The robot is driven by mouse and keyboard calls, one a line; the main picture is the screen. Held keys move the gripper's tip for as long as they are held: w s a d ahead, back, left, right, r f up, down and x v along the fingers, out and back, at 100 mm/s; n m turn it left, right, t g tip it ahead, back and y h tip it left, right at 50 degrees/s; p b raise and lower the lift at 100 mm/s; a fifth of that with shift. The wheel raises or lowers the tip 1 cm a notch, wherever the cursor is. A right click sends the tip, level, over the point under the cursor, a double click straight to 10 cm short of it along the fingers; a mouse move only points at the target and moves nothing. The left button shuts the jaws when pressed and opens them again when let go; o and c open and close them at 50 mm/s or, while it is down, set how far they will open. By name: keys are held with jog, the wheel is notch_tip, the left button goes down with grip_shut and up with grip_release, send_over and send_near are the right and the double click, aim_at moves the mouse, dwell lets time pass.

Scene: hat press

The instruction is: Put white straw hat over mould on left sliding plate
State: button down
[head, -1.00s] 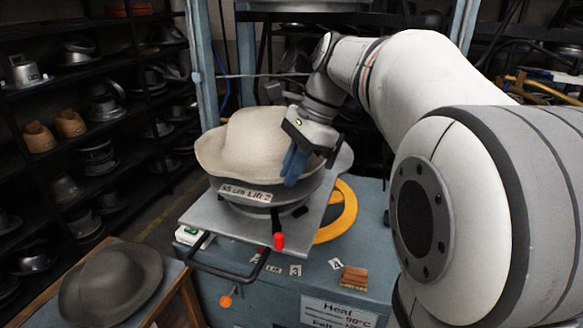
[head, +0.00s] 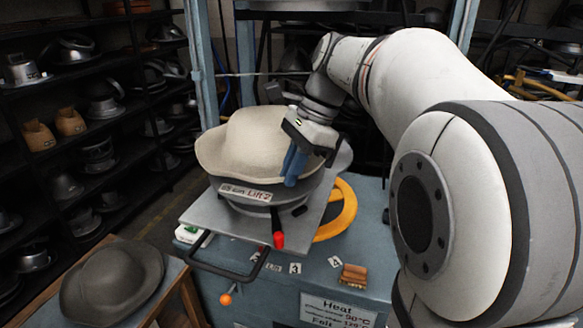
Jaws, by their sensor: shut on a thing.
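The white straw hat (head: 252,142) is in the head view, sitting crown up over the round mould on the left sliding plate (head: 205,215). The mould's grey base (head: 243,193) shows below the brim with a "Lift-2" label; the rest is hidden under the hat. The hat looks roughly level, and I cannot tell whether it is fully down on the mould. My gripper (head: 294,166) is at the hat's right side, with its blue fingers pointing down and shut on the brim there.
A grey felt hat (head: 112,283) lies on a wooden-edged table at the lower left. A black handle (head: 230,270) and a red-tipped lever (head: 278,240) stick out at the plate's front. A yellow ring (head: 342,208) is right of the plate. Blue press posts (head: 201,65) stand behind.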

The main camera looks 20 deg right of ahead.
jog(key=shift+f, duration=0.2)
jog(key=c, duration=1.4)
grip_release()
jog(key=shift+c, duration=0.2)
jog(key=v, duration=0.7)
jog(key=shift+r, duration=0.4)
jog(key=shift+d, duration=0.15)
